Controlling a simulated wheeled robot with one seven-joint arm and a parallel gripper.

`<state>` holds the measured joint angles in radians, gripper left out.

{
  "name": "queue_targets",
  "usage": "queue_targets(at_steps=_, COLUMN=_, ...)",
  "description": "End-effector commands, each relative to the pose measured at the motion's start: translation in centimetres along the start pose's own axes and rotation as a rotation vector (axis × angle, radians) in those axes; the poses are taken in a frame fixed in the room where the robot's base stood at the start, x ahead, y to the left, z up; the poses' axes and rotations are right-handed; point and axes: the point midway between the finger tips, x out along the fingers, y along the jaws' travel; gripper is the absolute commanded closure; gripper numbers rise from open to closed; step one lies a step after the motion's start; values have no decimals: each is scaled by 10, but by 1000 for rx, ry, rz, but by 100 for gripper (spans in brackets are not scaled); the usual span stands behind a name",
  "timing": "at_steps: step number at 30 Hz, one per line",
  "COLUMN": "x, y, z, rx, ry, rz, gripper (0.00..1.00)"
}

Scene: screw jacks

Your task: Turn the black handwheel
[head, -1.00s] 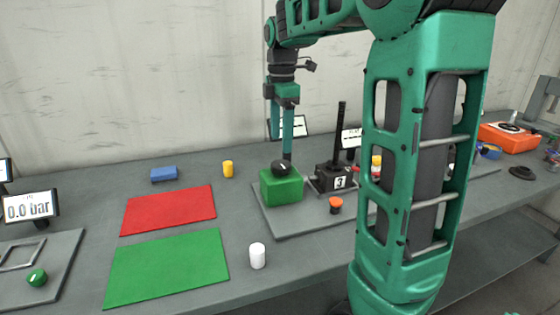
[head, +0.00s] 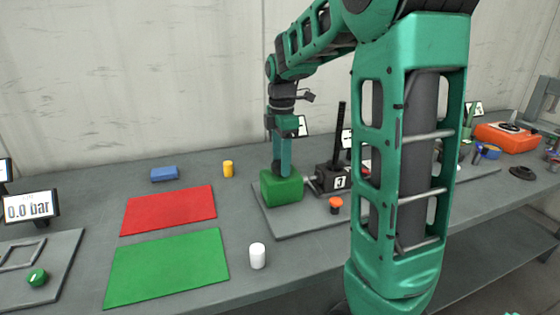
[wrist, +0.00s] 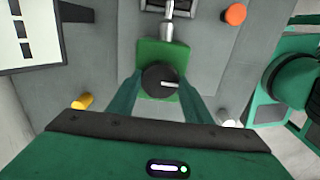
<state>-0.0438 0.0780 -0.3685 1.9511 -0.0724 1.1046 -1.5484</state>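The black handwheel (wrist: 160,78) is a round knob with a light mark on its face, on the end of a green block (head: 282,190). In the wrist view the green block (wrist: 153,50) lies around and behind the wheel. My gripper (head: 281,172) points straight down at the block in the head view. In the wrist view my gripper's two fingers (wrist: 160,84) stand on the left and right of the wheel, close to its rim. They look open; I cannot make out firm contact. In the head view the fingers largely hide the wheel.
A black box marked 3 (head: 340,184) with an upright lever stands right of the block. An orange button (head: 336,202) sits in front of it. A white cylinder (head: 257,255), a yellow cylinder (head: 228,168) and red (head: 168,210) and green (head: 165,268) mats lie to the left.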

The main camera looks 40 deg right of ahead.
Motion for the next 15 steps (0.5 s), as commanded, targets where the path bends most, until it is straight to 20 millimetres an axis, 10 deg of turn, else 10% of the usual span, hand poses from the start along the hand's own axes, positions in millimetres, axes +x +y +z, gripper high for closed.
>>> queue_targets(at_steps=15, x=0, y=0, z=-1, rx=77, ry=-1, rz=1, gripper=77)
